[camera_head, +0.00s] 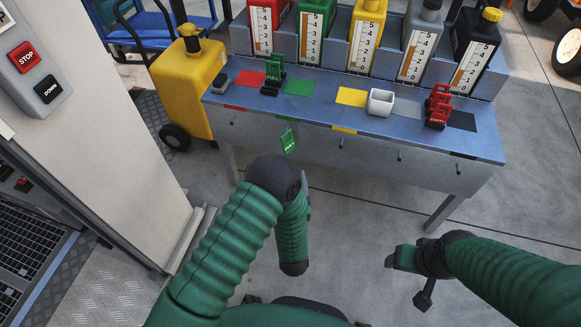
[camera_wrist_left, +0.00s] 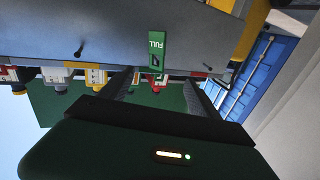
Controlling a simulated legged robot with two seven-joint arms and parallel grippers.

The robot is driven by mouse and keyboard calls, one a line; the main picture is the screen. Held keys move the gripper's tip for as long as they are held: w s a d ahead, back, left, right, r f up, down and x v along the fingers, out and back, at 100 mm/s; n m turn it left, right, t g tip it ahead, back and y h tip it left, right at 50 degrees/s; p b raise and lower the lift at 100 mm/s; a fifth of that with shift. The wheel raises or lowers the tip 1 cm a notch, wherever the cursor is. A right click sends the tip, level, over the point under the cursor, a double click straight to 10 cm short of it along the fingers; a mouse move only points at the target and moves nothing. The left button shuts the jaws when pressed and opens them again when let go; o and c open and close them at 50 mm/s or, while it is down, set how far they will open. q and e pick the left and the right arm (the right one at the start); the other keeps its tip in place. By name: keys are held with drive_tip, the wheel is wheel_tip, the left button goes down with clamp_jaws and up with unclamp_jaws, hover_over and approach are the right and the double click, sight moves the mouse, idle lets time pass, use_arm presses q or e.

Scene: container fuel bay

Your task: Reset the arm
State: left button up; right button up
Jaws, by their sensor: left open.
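My left arm comes in from the left, and its wrist hides most of the left gripper in the head view. In the left wrist view the left gripper (camera_wrist_left: 158,80) is open, with its two dark fingers apart and nothing held. A green FULL tag (camera_head: 288,141) hangs at the bench's front face below the green patch. In the left wrist view the tag (camera_wrist_left: 157,52) shows beyond and between the fingertips, apart from them. My right gripper (camera_head: 412,262) is low over the floor at the right, clear of the bench; its jaw opening is unclear.
A yellow wheeled tank (camera_head: 187,88) and a panel wall (camera_head: 110,130) stand left.

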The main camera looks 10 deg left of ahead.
use_arm(q)
drive_tip(key=s+a+r+m+g+h, duration=0.2)
drive_tip(key=s+a+r+g+h, duration=0.1)
drive_tip(key=s+g, duration=0.55)
drive_tip(key=s+a+r+m+g+h, duration=0.1)
drive_tip(key=s+a+r+g+h, duration=0.4)
drive_tip(key=s, duration=0.7)
wheel_tip(320, 180, up, 36)
drive_tip(key=d+g+y+p, duration=0.1)
drive_tip(key=d+y+p, duration=0.1)
drive_tip(key=p, duration=3.6)
drive_tip(key=shift+w+d, duration=0.15)
drive_tip(key=shift+w, duration=0.05)
drive_tip(key=shift+o, duration=0.5)
drive_tip(key=shift+r, duration=0.15)
